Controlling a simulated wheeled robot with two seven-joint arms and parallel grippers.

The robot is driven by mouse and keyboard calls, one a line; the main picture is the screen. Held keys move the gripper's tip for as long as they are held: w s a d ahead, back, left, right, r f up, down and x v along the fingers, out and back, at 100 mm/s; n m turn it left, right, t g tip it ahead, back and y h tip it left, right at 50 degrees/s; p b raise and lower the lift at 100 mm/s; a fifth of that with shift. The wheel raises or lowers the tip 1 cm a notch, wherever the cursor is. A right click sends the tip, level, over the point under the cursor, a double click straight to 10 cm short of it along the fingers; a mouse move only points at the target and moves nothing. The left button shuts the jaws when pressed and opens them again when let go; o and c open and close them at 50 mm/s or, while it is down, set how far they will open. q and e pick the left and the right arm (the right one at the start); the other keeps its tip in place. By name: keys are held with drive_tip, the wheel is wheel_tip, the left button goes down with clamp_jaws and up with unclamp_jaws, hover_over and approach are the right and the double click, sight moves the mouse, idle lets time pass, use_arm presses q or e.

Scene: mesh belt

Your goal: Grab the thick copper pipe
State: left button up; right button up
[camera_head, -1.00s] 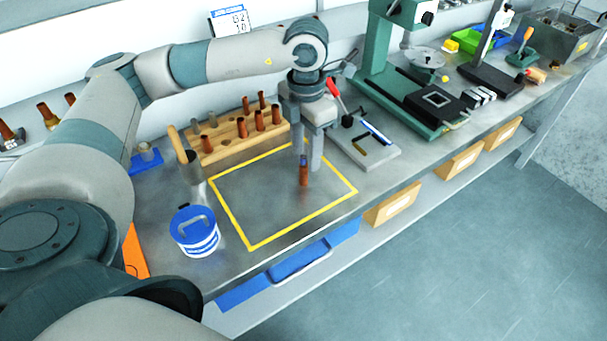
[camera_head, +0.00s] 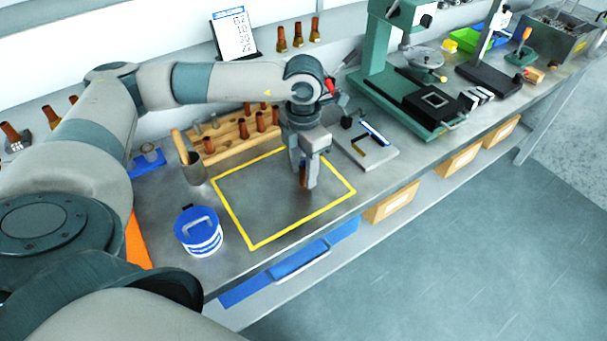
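One copper pipe (camera_head: 303,177) stands upright inside the yellow-outlined square (camera_head: 232,215) on the metal bench. My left gripper (camera_head: 304,181) points down around it, one finger on each side. The fingers hide much of the pipe, and I cannot tell whether they press on it. Several other copper pieces (camera_head: 242,128) stand in a wooden rack (camera_head: 222,147) behind the square. My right gripper is not in view.
A blue-and-white tub (camera_head: 198,232) and a grey cup with a wooden-handled tool (camera_head: 192,165) stand left of the square. A small plate with a tool (camera_head: 370,150) and a green stand (camera_head: 415,110) are to the right. The square's front is clear.

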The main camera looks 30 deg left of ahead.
sight(304, 158)
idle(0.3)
use_arm(q)
clamp_jaws()
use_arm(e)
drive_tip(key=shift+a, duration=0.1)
use_arm(q)
drive_tip(key=shift+r, duration=0.1)
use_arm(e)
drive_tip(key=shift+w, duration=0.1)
